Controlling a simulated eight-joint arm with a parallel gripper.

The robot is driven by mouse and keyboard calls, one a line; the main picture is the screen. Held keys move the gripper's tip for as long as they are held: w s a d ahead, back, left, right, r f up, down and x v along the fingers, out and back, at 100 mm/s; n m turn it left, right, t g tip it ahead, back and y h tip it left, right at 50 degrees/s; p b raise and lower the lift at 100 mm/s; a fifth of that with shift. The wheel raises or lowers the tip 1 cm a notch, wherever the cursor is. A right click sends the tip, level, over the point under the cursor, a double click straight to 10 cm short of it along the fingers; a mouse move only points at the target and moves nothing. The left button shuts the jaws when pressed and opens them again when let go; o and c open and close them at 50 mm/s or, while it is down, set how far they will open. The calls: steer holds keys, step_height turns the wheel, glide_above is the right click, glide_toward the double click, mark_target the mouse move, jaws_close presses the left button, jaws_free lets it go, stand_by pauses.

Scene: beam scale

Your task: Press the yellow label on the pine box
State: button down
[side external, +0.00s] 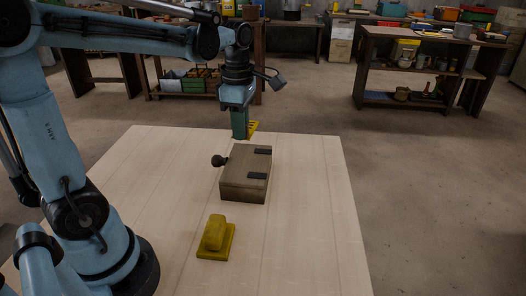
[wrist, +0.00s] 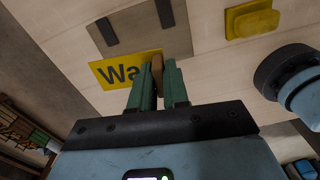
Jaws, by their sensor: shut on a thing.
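The yellow label (side external: 254,126) is a flat card at my gripper's fingertips. My gripper (side external: 240,135), with green fingers, is shut with a narrow brown piece (wrist: 157,72) between the fingertips, against the label. It appears raised, beyond the box's far side. The pine box (side external: 240,182) sits closed on the table, with a dark round knob at its left and two dark hinges on top. In the wrist view the label covers part of the box (wrist: 138,30).
A yellow block with a raised grip (side external: 214,238) stands on the pale plank table (side external: 310,220), in front of the box. The table's right side is clear. Shelves and benches (side external: 430,65) stand well behind.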

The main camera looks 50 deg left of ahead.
steer(key=shift+s+d+n, duration=0.1)
steer(key=shift+s+n, duration=0.4)
steer(key=shift+n, duration=0.1)
steer(key=shift+f, duration=0.1)
steer(key=shift+f, duration=4.05)
steer(key=shift+f, duration=0.1)
steer(key=c, duration=1)
jaws_free()
steer(key=shift+c, duration=0.2)
